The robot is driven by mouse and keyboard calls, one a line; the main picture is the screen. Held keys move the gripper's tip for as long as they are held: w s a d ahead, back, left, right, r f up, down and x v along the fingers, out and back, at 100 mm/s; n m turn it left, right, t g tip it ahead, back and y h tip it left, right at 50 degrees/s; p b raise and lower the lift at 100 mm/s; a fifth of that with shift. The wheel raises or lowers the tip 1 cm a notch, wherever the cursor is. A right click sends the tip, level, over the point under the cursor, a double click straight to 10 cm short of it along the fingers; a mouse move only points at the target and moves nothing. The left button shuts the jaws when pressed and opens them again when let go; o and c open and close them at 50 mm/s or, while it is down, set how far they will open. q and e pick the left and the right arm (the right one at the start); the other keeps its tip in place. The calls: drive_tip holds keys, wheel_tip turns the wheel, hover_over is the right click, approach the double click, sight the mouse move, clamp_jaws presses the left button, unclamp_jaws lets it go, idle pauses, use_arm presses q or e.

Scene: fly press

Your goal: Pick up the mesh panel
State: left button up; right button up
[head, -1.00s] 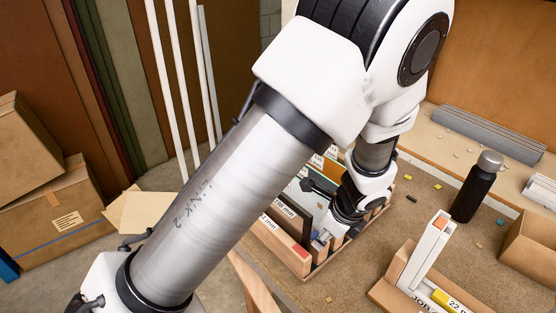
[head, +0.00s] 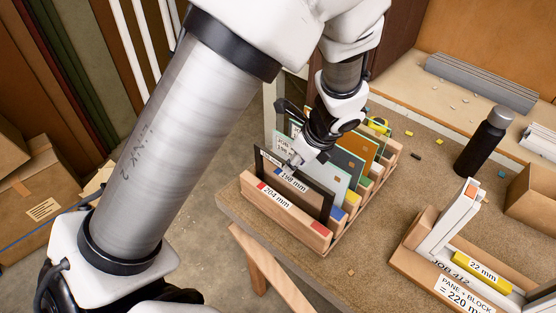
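A dark-framed panel with a brownish, see-through-looking middle, which looks like the mesh panel (head: 308,197), stands upright in the front slot of a wooden rack (head: 287,213). It bears a 198 mm label. My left gripper (head: 296,162) points down at the top edge of this panel, near the label. Its fingertips are small and partly hidden, so I cannot tell whether they are open, shut or touching the panel. My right gripper is not in view.
Pale, green and orange panels (head: 366,144) stand behind in the same rack. To the right are a wooden job tray (head: 410,262) with white strips and a yellow 22 mm block (head: 482,266), and a black bottle (head: 479,150). Bare bench lies between.

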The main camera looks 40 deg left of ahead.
use_arm(q)
drive_tip(key=shift+f, duration=0.95)
hover_over(290, 191)
drive_tip(key=a, duration=0.1)
wheel_tip(290, 191, down, 4)
drive_tip(key=shift+w+f+b, duration=0.2)
drive_tip(key=shift+f+b, duration=0.1)
drive_tip(key=shift+f, duration=0.15)
clamp_jaws()
